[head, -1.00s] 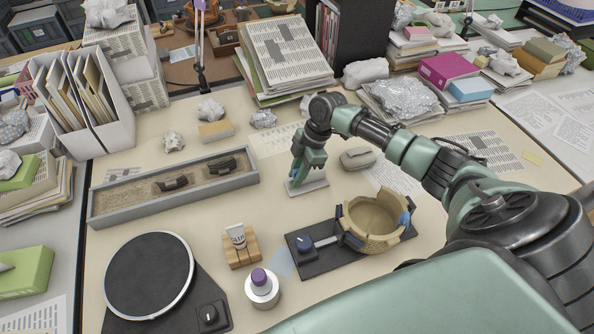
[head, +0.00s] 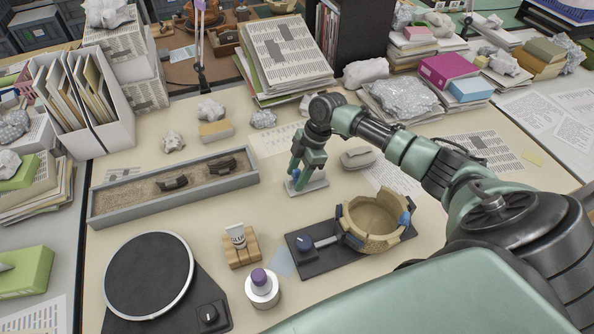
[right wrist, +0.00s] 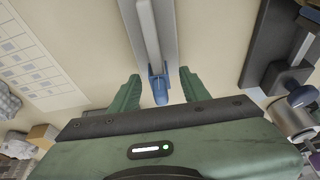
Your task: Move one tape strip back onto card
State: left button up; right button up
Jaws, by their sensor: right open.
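My right gripper (head: 303,178) is open, with its fingers low over the grey card (head: 318,186) in the middle of the table. In the right wrist view the open fingers (right wrist: 158,92) stand either side of a small blue tape strip (right wrist: 159,91). The strip is at the end of a pale raised bar (right wrist: 149,30) on the grey card (right wrist: 173,30). I cannot tell whether the fingers touch the strip. A tan, partly rebuilt bowl (head: 372,237) with blue tape at its right rim (head: 405,218) stands on a dark base. My left gripper is not in view.
A grey sand tray (head: 137,213) with dark sherds lies left. A turntable (head: 150,275), a tube on a wooden block (head: 242,257) and a purple-capped jar (head: 262,288) stand in front. A grey rounded object (head: 358,158) lies close right of the gripper. Paper stacks fill the back.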

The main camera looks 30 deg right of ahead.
jog(key=shift+b+v, duration=0.45)
jog(key=shift+v, duration=3.45)
